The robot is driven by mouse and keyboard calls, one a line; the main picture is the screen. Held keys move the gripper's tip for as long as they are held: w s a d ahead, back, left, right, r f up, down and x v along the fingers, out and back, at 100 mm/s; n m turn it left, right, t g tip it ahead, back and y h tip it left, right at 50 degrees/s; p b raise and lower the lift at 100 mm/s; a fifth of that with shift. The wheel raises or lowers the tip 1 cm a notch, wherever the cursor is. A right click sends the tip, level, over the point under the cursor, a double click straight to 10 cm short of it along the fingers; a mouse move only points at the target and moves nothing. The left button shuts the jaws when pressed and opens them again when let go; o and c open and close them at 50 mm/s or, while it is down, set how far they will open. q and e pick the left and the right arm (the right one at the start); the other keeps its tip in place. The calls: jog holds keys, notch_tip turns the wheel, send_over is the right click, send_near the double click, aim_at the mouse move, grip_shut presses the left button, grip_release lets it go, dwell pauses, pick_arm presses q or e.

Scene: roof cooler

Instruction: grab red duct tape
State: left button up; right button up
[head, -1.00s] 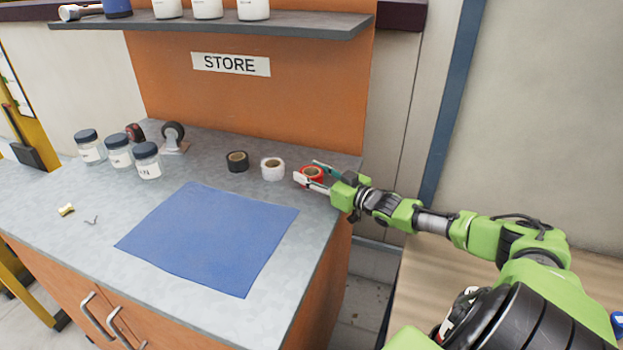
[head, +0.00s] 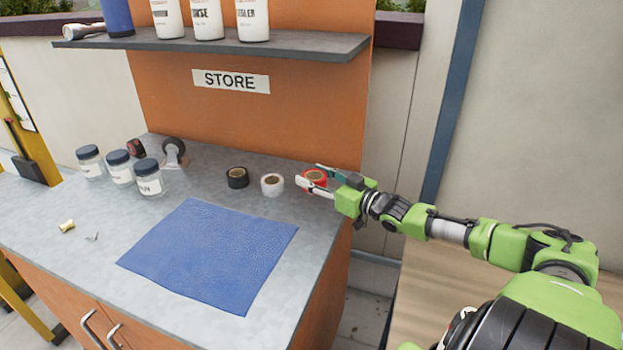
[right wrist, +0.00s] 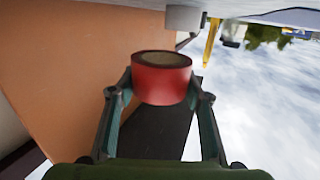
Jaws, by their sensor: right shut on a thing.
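The red duct tape roll (head: 315,177) is at the right end of the grey bench, right of the white roll. My right gripper (head: 312,181) reaches in from the right with one finger on each side of it. In the right wrist view, the red roll (right wrist: 161,84) sits between the two fingertips (right wrist: 160,92), which are shut on its outer sides. I cannot tell whether it is clear of the bench top. My left gripper is in neither current view.
A white roll (head: 272,185) and a black roll (head: 237,178) stand just left of the red one. A blue mat (head: 212,255) covers the bench's front middle. Several lidded jars (head: 149,178) and a caster (head: 174,152) are left. A shelf (head: 220,47) with bottles hangs above.

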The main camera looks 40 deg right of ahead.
aim_at(319, 172)
jog(key=s+r+p, duration=0.1)
jog(key=s+r, duration=0.1)
jog(key=r, duration=0.1)
jog(key=shift+s+a+r+p, duration=0.1)
jog(key=shift+s+a+p, duration=0.1)
jog(key=shift+a+p, duration=0.2)
jog(key=s+a+r+p, duration=0.2)
jog(key=s+r, duration=0.2)
jog(key=s, duration=0.4)
jog(key=shift+s+a+p, duration=0.3)
jog(key=shift+a+p, duration=0.05)
jog(key=shift+p, duration=0.05)
